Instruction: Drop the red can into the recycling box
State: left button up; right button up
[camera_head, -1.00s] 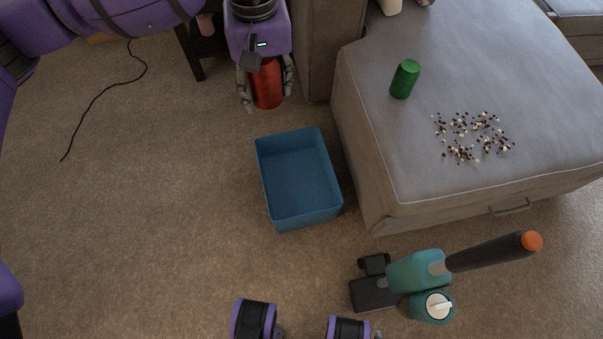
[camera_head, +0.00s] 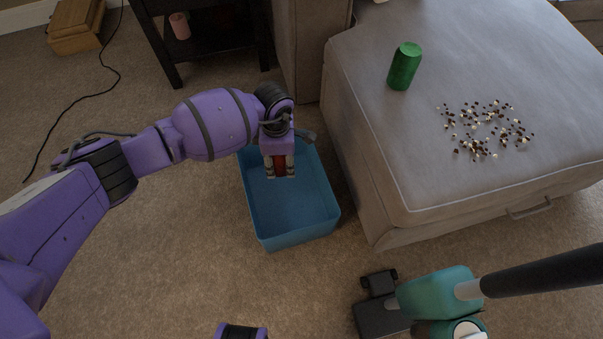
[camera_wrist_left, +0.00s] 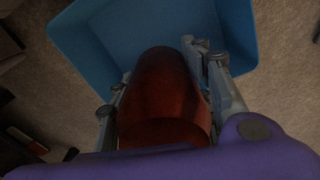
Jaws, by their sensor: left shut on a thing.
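My left gripper (camera_head: 280,172) is shut on the red can (camera_head: 280,164) and holds it over the blue recycling box (camera_head: 297,239). In the left wrist view the red can (camera_wrist_left: 163,100) sits between the two fingers, and the open blue box (camera_wrist_left: 97,38) lies beyond it. The box stands on the carpet and its visible floor is empty. The gripper covers part of the box's far side. How far the can is above the box floor is hard to tell. My right gripper is not in view.
A grey ottoman (camera_head: 440,190) stands right of the box, with a green can (camera_head: 404,66) and scattered small bits (camera_head: 485,130) on it. A teal vacuum cleaner (camera_head: 437,292) lies in front. A dark side table (camera_head: 215,45) stands behind. Carpet left of the box is clear.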

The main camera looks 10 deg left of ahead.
pick_arm(q)
notch_tip(320, 180, down, 13)
jog(key=s+n+b, duration=0.1)
jog(key=n+b, duration=0.1)
jog(key=b, duration=0.3)
jog(key=shift+s+b, duration=0.15)
jog(key=shift+b, duration=0.15)
jog(key=o, duration=0.7)
jog(key=shift+a, duration=0.1)
jog(key=shift+o, duration=1)
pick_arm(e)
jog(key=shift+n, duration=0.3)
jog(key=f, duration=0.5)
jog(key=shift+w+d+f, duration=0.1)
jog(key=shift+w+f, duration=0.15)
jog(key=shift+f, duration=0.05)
pick_arm(q)
jog(key=shift+r, duration=0.1)
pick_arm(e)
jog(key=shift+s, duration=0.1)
pick_arm(q)
notch_tip(320, 180, up, 12)
jog(key=shift+r, duration=0.1)
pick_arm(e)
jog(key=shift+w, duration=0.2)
